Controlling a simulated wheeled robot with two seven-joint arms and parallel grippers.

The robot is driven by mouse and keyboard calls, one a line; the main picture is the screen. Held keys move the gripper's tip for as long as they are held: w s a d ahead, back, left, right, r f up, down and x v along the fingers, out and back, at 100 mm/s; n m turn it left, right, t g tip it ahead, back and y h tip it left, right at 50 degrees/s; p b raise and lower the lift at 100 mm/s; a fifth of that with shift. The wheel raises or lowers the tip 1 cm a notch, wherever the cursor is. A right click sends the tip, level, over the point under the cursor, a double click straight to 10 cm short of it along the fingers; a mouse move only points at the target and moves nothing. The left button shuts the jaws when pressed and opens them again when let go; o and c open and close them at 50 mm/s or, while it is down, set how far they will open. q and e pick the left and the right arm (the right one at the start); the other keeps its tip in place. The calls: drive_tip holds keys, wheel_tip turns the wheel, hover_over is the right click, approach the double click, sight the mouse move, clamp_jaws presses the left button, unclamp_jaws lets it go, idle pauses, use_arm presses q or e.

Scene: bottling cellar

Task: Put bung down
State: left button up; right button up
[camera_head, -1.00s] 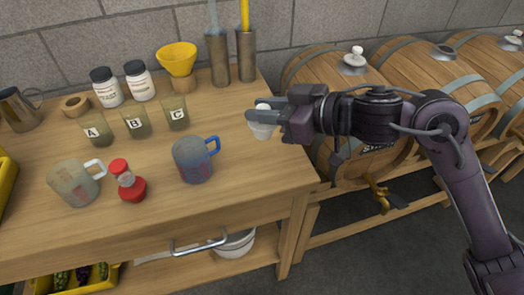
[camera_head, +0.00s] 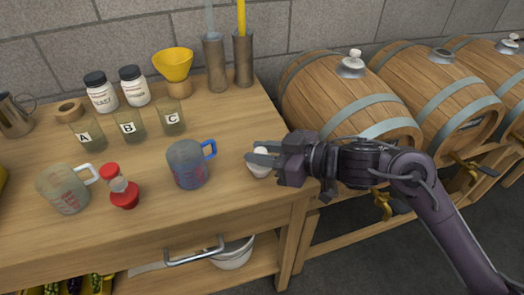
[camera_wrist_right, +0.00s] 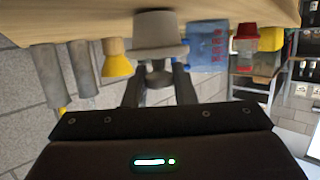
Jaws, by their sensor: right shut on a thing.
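The bung (camera_head: 259,170) is pale grey-white and sits in my right gripper (camera_head: 262,160), over the right end of the wooden bench (camera_head: 235,215). The gripper is shut on it. In the right wrist view, the bung (camera_wrist_right: 157,35) shows large between the two fingers, close to the bench top. I cannot tell whether it touches the wood. My left gripper is not in view.
A blue-tinted jug (camera_head: 187,165) stands just left of the bung. Barrels (camera_head: 345,105) stand right of the bench. The bench behind the bung is clear.

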drive_tip(key=shift+f, duration=0.15)
drive_tip(key=o, duration=1)
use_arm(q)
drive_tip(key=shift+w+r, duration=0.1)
use_arm(e)
drive_tip(key=shift+d+r, duration=0.1)
drive_tip(key=shift+r, duration=0.15)
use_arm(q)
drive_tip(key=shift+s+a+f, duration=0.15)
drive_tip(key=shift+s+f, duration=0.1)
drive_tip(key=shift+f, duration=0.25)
use_arm(e)
drive_tip(key=v, duration=1.1)
drive_tip(key=shift+s+d+r, duration=0.1)
drive_tip(key=shift+s+d, duration=0.15)
drive_tip(key=shift+d, duration=0.05)
